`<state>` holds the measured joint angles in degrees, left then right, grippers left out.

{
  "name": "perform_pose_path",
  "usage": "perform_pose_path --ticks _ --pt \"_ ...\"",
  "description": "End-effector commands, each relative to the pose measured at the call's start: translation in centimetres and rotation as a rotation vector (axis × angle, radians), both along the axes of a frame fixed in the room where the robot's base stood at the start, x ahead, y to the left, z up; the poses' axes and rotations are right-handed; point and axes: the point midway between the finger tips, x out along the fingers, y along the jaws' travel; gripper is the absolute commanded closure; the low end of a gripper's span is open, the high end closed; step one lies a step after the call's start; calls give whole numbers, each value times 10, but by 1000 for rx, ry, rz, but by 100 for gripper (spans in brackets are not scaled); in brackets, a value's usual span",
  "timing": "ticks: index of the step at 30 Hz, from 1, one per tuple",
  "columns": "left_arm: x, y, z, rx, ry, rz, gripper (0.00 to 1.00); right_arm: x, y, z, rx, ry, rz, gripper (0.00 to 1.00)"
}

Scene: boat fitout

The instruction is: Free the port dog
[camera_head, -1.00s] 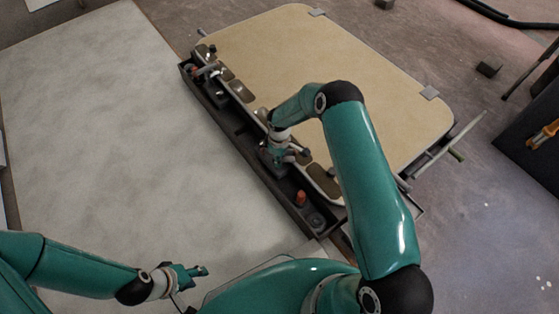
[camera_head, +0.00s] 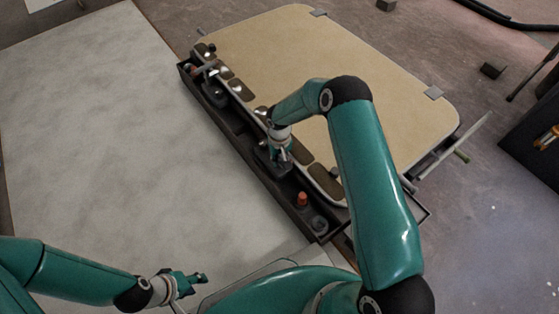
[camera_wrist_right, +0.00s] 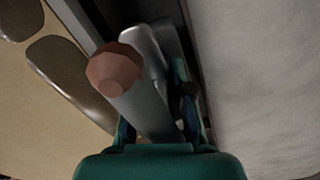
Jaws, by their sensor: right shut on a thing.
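The pale hatch panel (camera_head: 300,75) lies flat, with a dark trough (camera_head: 232,148) along its lower-left edge. My right gripper (camera_head: 284,160) reaches over the middle of that trough. In the right wrist view it is shut on a grey dog lever (camera_wrist_right: 146,112) with a reddish-brown faceted knob (camera_wrist_right: 114,68). The lever rises between the fingers, and its base is mostly hidden. A second dog lever (camera_head: 205,70) stands at the far end of the trough. I cannot tell which is the port dog. My left gripper (camera_head: 192,279) is over the pale floor sheet, apart from the hatch.
An orange-topped knob (camera_head: 302,198) stands near the trough's near end. Dark oval recesses (camera_head: 325,178) line the panel edge. A grey bar (camera_head: 450,145) juts out at the right. The pale sheet (camera_head: 90,130) at left is clear.

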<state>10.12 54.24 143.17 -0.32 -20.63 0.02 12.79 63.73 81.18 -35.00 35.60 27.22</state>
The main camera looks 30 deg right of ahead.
Motion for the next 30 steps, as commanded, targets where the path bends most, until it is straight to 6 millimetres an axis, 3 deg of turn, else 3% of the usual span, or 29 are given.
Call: perform_pose_path --ticks 20,21,24,25,30 --pt "0 0 -4 0 0 0 60 -3 2 -1 1 12 -79 100" --pt "0 0 -4 0 0 0 60 -4 2 -1 1 12 -79 75" --pt "0 0 -4 0 0 0 60 -3 2 -1 1 11 -77 58" --pt "0 0 -4 0 0 0 60 -3 2 -1 1 11 -77 54" --pt "0 0 -4 0 0 0 60 -2 1 -1 0 6 -75 54"
